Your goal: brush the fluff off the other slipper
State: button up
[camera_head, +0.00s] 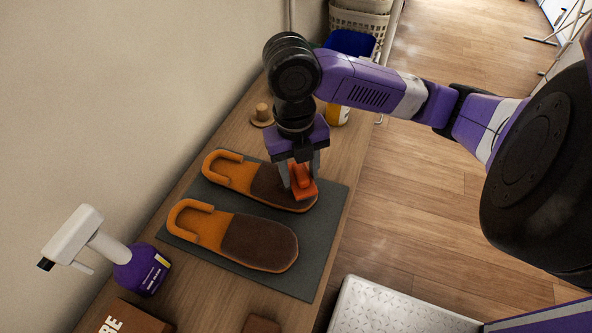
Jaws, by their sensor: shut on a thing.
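Two orange slippers with brown uppers lie side by side on a dark grey mat (316,257) on the wooden shelf top. The near slipper (258,242) is in full view. The far slipper (232,172) is partly covered by my gripper. My gripper (301,177) points down over the brown end of the far slipper and is shut on an orange brush (304,190). The brush is at or just above that slipper; I cannot tell if it touches. I cannot make out fluff on either slipper.
A white and purple spray bottle (138,267) stands at the left. A brown box (128,318) lies at the front. A small tan knobbed object (262,114) and a yellow-labelled container (338,114) stand behind the mat. A blue bin (350,42) is further back. The shelf drops off at right.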

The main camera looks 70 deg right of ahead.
jog(key=shift+w+a+f, duration=0.1)
jog(key=shift+w+a, duration=0.05)
jog(key=shift+w, duration=0.35)
jog(key=shift+w+a+f, duration=0.1)
jog(key=shift+w+a, duration=0.05)
jog(key=shift+w, duration=0.3)
jog(key=shift+w+a+r, duration=0.1)
jog(key=shift+w+a, duration=0.15)
jog(key=shift+w, duration=0.45)
jog(key=shift+s+d+r, duration=0.1)
jog(key=shift+s+d, duration=0.1)
jog(key=shift+s, duration=0.3)
jog(key=shift+s+d, duration=0.15)
jog(key=shift+s, duration=0.35)
jog(key=shift+s+d+b, duration=0.25)
jog(key=shift+s+b, duration=0.45)
jog(key=shift+w+a+f, duration=0.2)
jog(key=shift+w+a, duration=0.05)
jog(key=shift+w, duration=0.5)
jog(key=shift+w+a, duration=0.1)
jog(key=shift+w, duration=0.15)
jog(key=shift+c, duration=0.6)
jog(key=shift+w+a, duration=0.25)
jog(key=shift+w, duration=0.45)
jog(key=shift+r, duration=0.1)
